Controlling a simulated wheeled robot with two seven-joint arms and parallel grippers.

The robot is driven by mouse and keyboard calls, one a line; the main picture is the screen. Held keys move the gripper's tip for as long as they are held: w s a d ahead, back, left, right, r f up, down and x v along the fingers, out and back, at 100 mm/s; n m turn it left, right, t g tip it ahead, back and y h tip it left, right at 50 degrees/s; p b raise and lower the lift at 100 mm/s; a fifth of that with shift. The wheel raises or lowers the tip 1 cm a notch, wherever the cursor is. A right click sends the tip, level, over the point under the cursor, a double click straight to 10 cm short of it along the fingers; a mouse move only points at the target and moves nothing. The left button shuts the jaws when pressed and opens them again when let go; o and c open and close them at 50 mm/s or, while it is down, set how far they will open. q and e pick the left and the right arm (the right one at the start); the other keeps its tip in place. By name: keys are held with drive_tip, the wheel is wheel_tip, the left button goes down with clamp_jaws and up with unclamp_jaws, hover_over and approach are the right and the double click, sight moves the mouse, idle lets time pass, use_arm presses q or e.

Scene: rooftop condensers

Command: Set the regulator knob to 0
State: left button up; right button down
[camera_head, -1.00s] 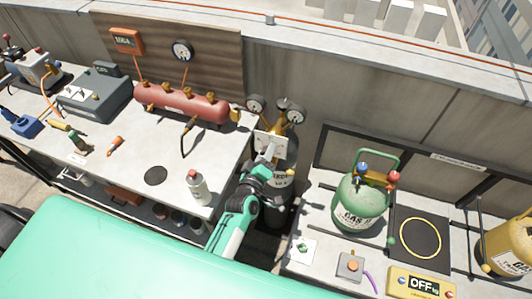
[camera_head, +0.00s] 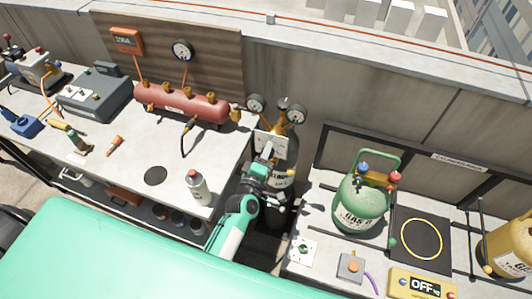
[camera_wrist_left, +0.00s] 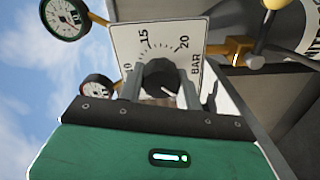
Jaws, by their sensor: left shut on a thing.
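The dark regulator knob (camera_wrist_left: 160,76) sits in front of a white scale plate (camera_wrist_left: 150,42) marked 10, 15, 20 and BAR. A light pointer line shows on the knob's lower right, away from those numbers. The 0 mark is hidden. My left gripper (camera_wrist_left: 161,88) is shut on the knob, one finger on each side. In the head view the left gripper (camera_head: 268,155) reaches the plate (camera_head: 270,142) on the regulator, which tops a dark cylinder (camera_head: 276,210). The knob itself is hidden there by the gripper.
Two round gauges (camera_head: 255,103) (camera_head: 294,113) flank the brass regulator. A bench with a red manifold (camera_head: 180,102) and a white bottle (camera_head: 197,187) is left. A green gas cylinder (camera_head: 360,203) stands on the right bench. A grey wall (camera_head: 390,100) is behind.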

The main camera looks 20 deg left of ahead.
use_arm(q)
drive_tip(key=o, duration=1)
drive_tip(key=shift+s+f, duration=0.1)
drive_tip(key=shift+s, duration=0.15)
drive_tip(key=s+b, duration=0.4)
drive_tip(key=s, duration=0.9)
drive_tip(key=shift+s+a, duration=0.2)
drive_tip(key=shift+a, duration=0.05)
